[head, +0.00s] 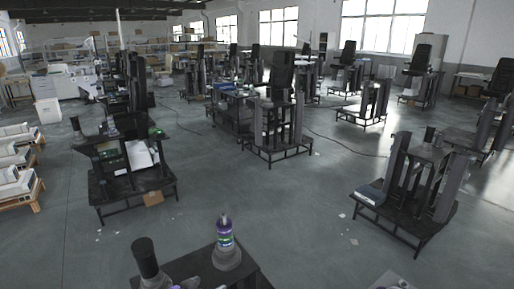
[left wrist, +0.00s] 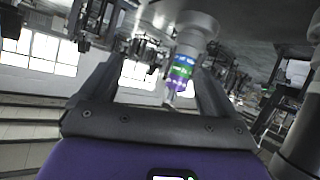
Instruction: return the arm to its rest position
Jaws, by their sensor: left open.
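My left gripper (left wrist: 152,78) is open, its two dark fingers spread wide with nothing held. In the left wrist view, which is upside down, a bottle (left wrist: 183,66) with a purple, green and blue label shows beyond the fingers, nearer the right one in the picture. I cannot tell the exact gap. In the head view the bottle (head: 225,232) stands upright on a grey round base (head: 228,258) on a dark table.
The dark table (head: 203,264) is close in front. A black-topped cylinder (head: 146,258) stands at its left. Several lift-column stands on black frames fill the hall, one at the right (head: 408,205) and one at the left (head: 130,185). Grey floor (head: 270,205) between them is mostly clear.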

